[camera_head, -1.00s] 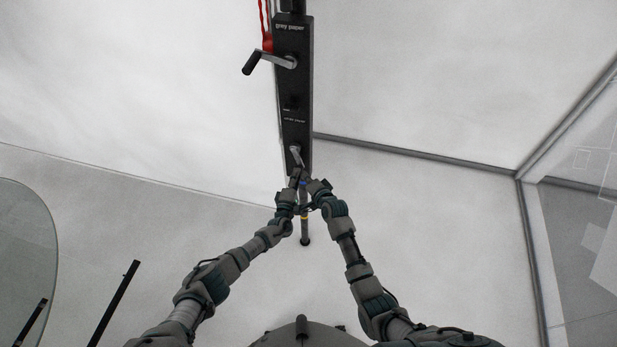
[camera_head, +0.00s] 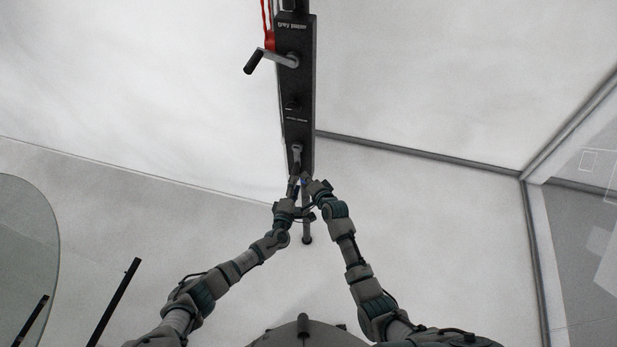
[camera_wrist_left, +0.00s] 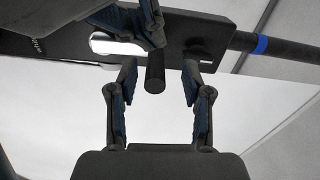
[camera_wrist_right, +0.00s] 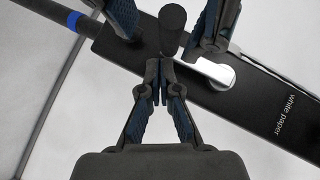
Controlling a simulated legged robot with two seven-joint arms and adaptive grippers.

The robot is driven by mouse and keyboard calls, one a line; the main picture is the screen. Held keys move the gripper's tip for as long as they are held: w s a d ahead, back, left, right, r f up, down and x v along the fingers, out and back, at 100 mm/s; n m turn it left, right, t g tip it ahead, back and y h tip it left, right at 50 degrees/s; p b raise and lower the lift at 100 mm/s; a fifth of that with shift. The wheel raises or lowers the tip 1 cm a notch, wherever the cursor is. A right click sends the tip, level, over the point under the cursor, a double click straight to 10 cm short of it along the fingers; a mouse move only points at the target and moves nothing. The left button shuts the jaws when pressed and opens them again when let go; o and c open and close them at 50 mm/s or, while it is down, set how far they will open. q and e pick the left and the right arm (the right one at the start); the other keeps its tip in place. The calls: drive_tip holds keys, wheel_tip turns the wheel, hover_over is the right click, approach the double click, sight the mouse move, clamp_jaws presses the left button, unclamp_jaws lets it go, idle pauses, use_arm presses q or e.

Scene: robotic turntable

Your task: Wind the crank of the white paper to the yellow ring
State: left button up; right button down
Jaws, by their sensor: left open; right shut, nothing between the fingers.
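The white paper crank (camera_head: 297,156) is on the lower end of the black box, its metal arm pointing down the box. Its black handle (camera_wrist_left: 155,73) shows between the fingers of my left gripper (camera_wrist_left: 158,78), which is open around it without clasping it. My right gripper (camera_wrist_right: 160,72) is shut and empty, its tips close to the handle (camera_wrist_right: 172,30) in the right wrist view; I cannot tell whether they touch. A blue ring (camera_wrist_left: 260,44) circles the pole beyond the box end. I cannot see the yellow ring now.
The black box (camera_head: 295,90) also carries the grey paper crank (camera_head: 272,60) higher up, beside red cords (camera_head: 268,25). The pole (camera_head: 307,230) continues below my grippers. Both grippers are crowded together at the box end. Open floor lies to both sides.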

use_arm(q)
drive_tip(key=s+a+f+n+g+y, duration=0.25)
drive_tip(key=s+a+f+n, duration=0.25)
drive_tip(key=s+f+n, duration=0.35)
drive_tip(key=s+a+f+n+g+y, duration=0.1)
drive_tip(key=s+a+f+n+g, duration=0.4)
drive_tip(key=f+n, duration=0.6)
drive_tip(key=s+a+f+n+g+y, duration=0.2)
drive_tip(key=s+a+f+n, duration=0.4)
drive_tip(key=s+f+n, duration=0.4)
drive_tip(key=s+a+f+n+g, duration=0.2)
drive_tip(key=s+f+n, duration=0.3)
drive_tip(key=s+n, duration=0.3)
drive_tip(key=s+a+f+n+g+b, duration=0.1)
drive_tip(key=s+f+n, duration=0.4)
drive_tip(key=s, duration=1.1)
drive_tip(key=s+a+f+n+g, duration=0.3)
drive_tip(key=s+a+f+n, duration=0.1)
drive_tip(key=s+n, duration=0.7)
drive_tip(key=shift+s+a+f+n+g, duration=0.2)
drive_tip(key=shift+s+f+n+g, duration=0.25)
drive_tip(key=shift+f, duration=0.4)
use_arm(e)
drive_tip(key=shift+w+t, duration=0.1)
drive_tip(key=shift+t, duration=0.2)
